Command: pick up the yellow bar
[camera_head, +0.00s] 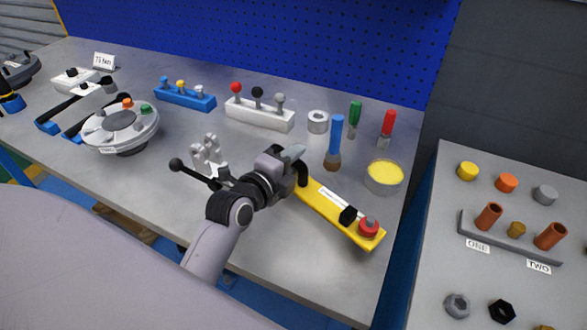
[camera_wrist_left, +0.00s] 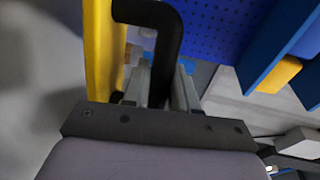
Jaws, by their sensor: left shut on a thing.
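The yellow bar (camera_head: 322,207) is at the front right of the grey workbench, slanting down to the right. It has a white label, a black part and a red button (camera_head: 368,227) near its right end. A black handle (camera_head: 303,173) rises at its left end. My left gripper (camera_head: 294,154) is at that end, shut on the black handle; its arm hides part of the bar's end. In the left wrist view, the gripper fingers (camera_wrist_left: 162,86) are at the bent black handle (camera_wrist_left: 170,30), beside the yellow bar (camera_wrist_left: 101,50). I cannot tell whether the bar touches the bench.
A dish of yellow material (camera_head: 384,175) and a blue-handled brush (camera_head: 335,140) stand close behind the bar. A second table (camera_head: 440,200) stands right, across a gap.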

